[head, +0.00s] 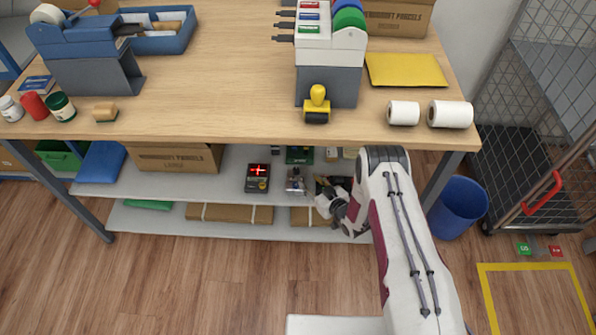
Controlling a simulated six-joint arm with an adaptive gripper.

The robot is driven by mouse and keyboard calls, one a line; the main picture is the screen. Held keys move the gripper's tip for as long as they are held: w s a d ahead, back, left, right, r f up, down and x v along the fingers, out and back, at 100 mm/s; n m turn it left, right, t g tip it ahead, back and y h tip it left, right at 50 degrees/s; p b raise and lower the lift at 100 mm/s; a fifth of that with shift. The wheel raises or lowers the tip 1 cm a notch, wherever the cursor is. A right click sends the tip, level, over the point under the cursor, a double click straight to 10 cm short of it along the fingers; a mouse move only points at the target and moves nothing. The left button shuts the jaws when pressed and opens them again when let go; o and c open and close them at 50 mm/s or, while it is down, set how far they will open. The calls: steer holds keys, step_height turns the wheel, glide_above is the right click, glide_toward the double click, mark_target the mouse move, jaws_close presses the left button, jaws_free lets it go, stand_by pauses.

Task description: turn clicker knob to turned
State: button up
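A small dark box with a lit red cross (258,170) stands on the upper shelf under the counter. My gripper (322,186) is at the shelf, right of both and apart from the dark box. Its fingers are small, dark and partly hidden, so their opening is unclear.
The wooden counter (220,80) overhangs the shelf close above my arm. A cardboard box (174,158) stands left on the shelf, and a green item (299,155) stands behind. Wrapped parcels (230,213) lie on the lower shelf. A blue bin (460,207) stands right.

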mark_target(297, 170)
steer(key=shift+x, duration=4.85)
steer(key=shift+f, duration=0.1)
jaws_close()
